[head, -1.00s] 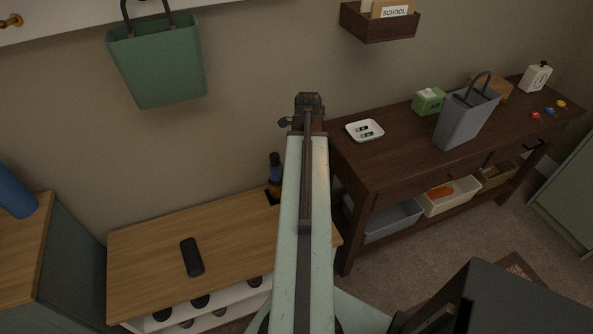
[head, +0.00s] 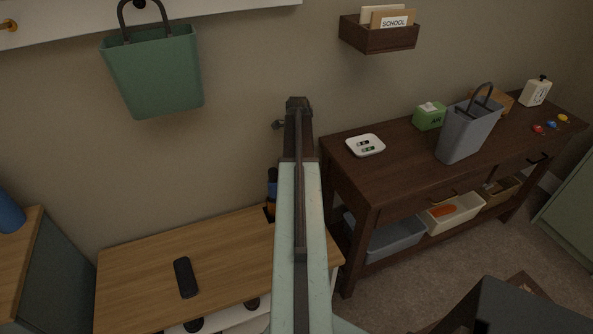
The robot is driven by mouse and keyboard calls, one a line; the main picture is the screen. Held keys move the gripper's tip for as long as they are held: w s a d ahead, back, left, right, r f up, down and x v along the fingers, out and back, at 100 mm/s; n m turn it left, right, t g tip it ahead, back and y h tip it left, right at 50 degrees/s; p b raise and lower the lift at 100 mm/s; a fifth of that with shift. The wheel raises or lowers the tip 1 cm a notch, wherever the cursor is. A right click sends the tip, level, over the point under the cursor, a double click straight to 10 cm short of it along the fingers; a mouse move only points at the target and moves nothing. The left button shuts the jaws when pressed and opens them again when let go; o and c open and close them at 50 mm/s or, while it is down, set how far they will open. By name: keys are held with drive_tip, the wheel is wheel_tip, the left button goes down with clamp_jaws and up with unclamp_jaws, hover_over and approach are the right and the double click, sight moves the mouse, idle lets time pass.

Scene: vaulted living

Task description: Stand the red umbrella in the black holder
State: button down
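I cannot make out a red umbrella in this view. No black holder is clearly identifiable; a small dark opening or base (head: 268,214) shows at the bench's back right, partly hidden by my arm. A slim dark blue and orange item (head: 272,189) stands upright there. My gripper (head: 298,104) is at the far end of my raised arm, in front of the wall in the picture. I see it from behind, so its fingers and anything between them are hidden.
A dark table (head: 398,166) holds a grey bin (head: 467,131), white tray (head: 365,146) and green box (head: 429,116). A green bag (head: 155,75) hangs on the wall. A large dark box-like shape (head: 515,312) fills the lower right.

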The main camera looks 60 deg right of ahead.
drive_tip(key=shift+f+b, duration=0.55)
drive_tip(key=c, duration=0.8)
unclamp_jaws()
drive_tip(key=shift+r, duration=0.1)
drive_tip(key=shift+o, duration=0.2)
wheel_tip(320, 180, up, 14)
drive_tip(key=p, duration=1.3)
drive_tip(key=shift+f+p, duration=0.25)
drive_tip(key=shift+p, duration=0.05)
drive_tip(key=shift+f, duration=0.15)
